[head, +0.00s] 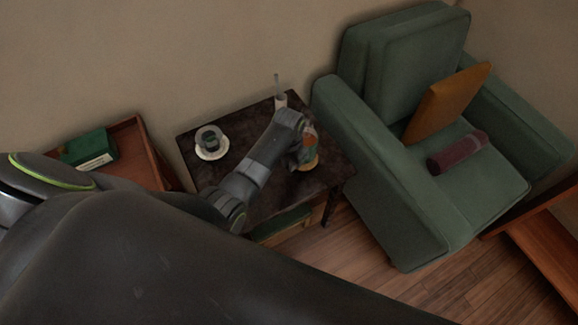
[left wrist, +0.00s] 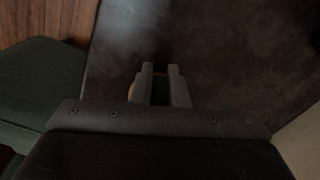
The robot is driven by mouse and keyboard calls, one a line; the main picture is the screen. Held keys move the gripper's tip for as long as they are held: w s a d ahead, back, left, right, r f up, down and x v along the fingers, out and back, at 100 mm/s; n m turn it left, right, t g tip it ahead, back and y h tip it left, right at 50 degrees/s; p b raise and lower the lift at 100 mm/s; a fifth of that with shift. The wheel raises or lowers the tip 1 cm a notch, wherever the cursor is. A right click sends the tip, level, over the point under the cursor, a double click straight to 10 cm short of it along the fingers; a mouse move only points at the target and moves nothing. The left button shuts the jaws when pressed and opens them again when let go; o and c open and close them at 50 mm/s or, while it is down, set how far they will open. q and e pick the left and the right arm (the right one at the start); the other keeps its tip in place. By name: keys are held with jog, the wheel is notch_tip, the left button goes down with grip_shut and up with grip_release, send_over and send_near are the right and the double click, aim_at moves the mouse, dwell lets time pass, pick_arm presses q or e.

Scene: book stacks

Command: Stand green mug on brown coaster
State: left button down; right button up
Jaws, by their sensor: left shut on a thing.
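My left gripper (head: 303,136) reaches over the dark side table and is shut on the green mug (head: 303,151), which is mostly hidden by the gripper. In the left wrist view the fingers (left wrist: 160,88) close on a dark green strip of the mug (left wrist: 160,93). The brown coaster (head: 310,165) lies on the table right under the mug; a tan edge of it (left wrist: 132,92) shows beside the left finger. I cannot tell whether the mug touches the coaster. My right gripper is not in view.
A dark cup (head: 209,138) stands on a white saucer (head: 212,155) on the dark table (head: 265,195). A small whitish holder (head: 281,100) with a thin upright stick is at the back. A green armchair (head: 375,150) stands close on the right.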

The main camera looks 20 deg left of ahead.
pick_arm(q)
jog(key=shift+w+f, duration=0.1)
jog(key=shift+f, duration=1)
jog(key=c, duration=1.4)
grip_release()
jog(key=shift+f, duration=0.15)
jog(key=shift+c, duration=0.2)
notch_tip(320, 180, up, 12)
jog(key=shift+r+p, duration=0.15)
jog(key=shift+p, duration=0.65)
